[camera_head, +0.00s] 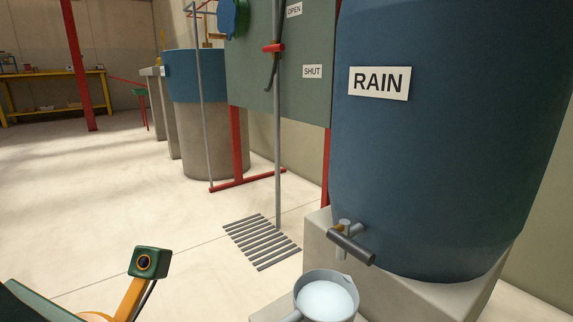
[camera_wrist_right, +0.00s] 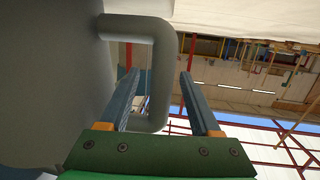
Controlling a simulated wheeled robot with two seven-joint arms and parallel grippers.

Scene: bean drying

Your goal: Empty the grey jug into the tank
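The grey jug (camera_head: 354,305) stands at the bottom of the head view, close to the tap, with pale liquid (camera_head: 325,299) inside. Its handle points to the lower left and is partly cut off. In the right wrist view, the jug's grey wall (camera_wrist_right: 50,80) fills the left side and its handle (camera_wrist_right: 163,60) stands out to the right. My right gripper (camera_wrist_right: 160,74) is open, one finger on each side of the handle, with gaps showing. A large blue tank (camera_head: 440,170) marked RAIN stands on the right. My left gripper is out of view.
A tap (camera_head: 350,242) juts from the RAIN tank above a pale plinth (camera_head: 400,295). A floor grate (camera_head: 262,241) lies left of it. Another blue tank (camera_head: 195,75) stands behind, beside a grey panel (camera_head: 300,90) on red posts. Open floor lies left.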

